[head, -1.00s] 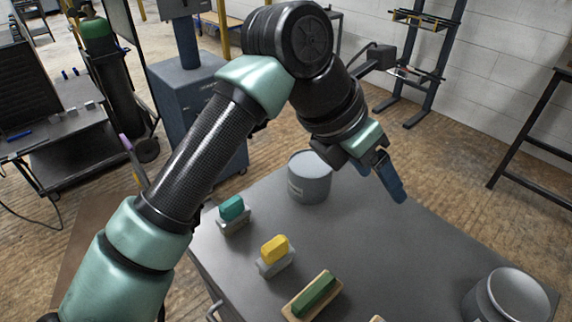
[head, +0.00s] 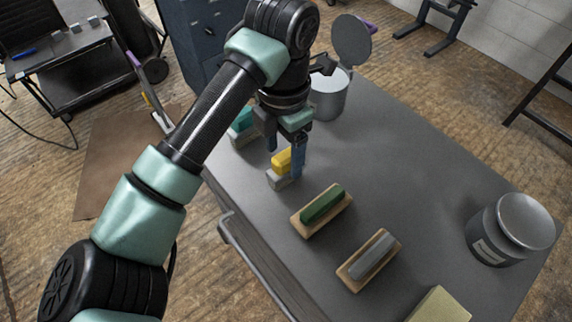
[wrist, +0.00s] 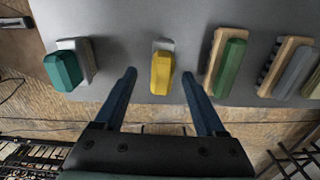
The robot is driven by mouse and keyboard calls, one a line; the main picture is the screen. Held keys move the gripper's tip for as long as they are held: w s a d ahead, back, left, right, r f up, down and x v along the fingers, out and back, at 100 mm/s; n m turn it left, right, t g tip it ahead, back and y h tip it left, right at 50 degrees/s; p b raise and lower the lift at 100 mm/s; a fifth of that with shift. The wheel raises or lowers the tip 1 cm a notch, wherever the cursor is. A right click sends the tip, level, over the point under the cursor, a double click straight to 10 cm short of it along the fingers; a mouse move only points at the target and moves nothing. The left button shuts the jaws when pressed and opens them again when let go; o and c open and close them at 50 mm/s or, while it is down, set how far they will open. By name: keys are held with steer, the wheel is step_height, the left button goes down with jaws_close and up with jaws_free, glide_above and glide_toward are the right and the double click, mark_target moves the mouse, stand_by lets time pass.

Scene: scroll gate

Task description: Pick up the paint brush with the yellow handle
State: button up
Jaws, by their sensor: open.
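The brush with the yellow handle (head: 282,158) stands on the grey table, its handle on top of a pale grey block-like base. My gripper (head: 285,163) is over it, pointing down, with its blue fingers apart and partly covering the brush. In the wrist view, the yellow handle (wrist: 162,72) lies in the gap between the two fingertips of my gripper (wrist: 158,75), with room on both sides. The gripper is open and empty. I cannot tell how far above the brush the fingertips are.
A teal-handled brush (wrist: 63,70) and a green-handled brush (wrist: 230,68) flank the yellow one. A grey-handled brush (head: 372,258) lies farther right. A grey pot (head: 328,98) stands behind my gripper. A lidded can (head: 508,230) is at right. The table's middle is clear.

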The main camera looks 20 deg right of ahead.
mark_target(286, 168)
step_height(286, 168, down, 5)
steer(key=shift+d+r, duration=0.15)
jaws_close()
stand_by(0.4)
